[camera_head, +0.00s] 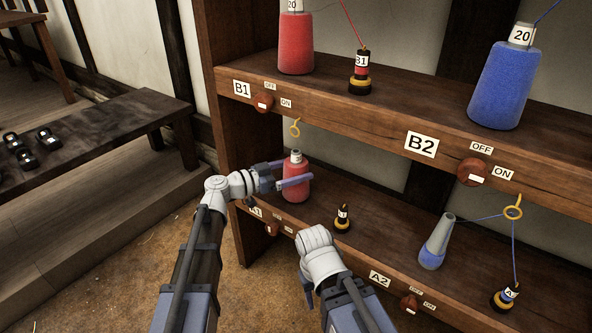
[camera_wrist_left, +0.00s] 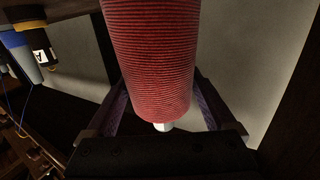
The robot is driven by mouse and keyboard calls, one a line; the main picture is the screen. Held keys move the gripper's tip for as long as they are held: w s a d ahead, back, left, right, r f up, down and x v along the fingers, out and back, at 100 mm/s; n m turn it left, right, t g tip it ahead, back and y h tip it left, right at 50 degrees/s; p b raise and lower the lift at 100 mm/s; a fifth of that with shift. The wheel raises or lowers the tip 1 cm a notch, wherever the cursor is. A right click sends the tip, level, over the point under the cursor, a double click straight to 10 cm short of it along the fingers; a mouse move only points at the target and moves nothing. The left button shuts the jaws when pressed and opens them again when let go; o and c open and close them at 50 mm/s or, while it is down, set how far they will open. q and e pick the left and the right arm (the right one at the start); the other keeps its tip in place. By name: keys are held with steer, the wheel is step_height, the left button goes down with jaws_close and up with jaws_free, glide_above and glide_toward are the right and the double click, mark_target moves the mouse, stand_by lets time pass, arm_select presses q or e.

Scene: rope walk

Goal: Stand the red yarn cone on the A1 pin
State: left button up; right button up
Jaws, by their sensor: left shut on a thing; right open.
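The red yarn cone (camera_head: 296,190) is upright at the A1 place, at the left end of the lower shelf. My left gripper (camera_head: 285,174) is shut on it, one finger on each side. In the left wrist view the red cone (camera_wrist_left: 152,55) fills the middle between the two fingers, its pale tip at the bottom of that picture. The A1 pin is hidden, and I cannot tell whether the cone's base touches the shelf. The A1 label (camera_head: 255,211) is partly covered by my left arm. My right gripper (camera_head: 308,292) is open and low before the shelf, mostly hidden by its wrist.
A small black and yellow bobbin (camera_head: 342,218) stands right of the cone. A yellow eyelet (camera_head: 295,127) hangs above from the upper shelf (camera_head: 330,106). A tilted grey-blue cone (camera_head: 437,243) is at A2. Another red cone (camera_head: 296,43) and a blue cone (camera_head: 504,82) stand above.

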arm_select(q)
steer(key=shift+f+b, duration=0.4)
steer(key=shift+f, duration=0.05)
steer(key=o, duration=1.3)
steer(key=shift+c, duration=0.2)
steer(key=v, duration=1.1)
steer(key=shift+p, duration=0.35)
steer(key=shift+s, duration=0.1)
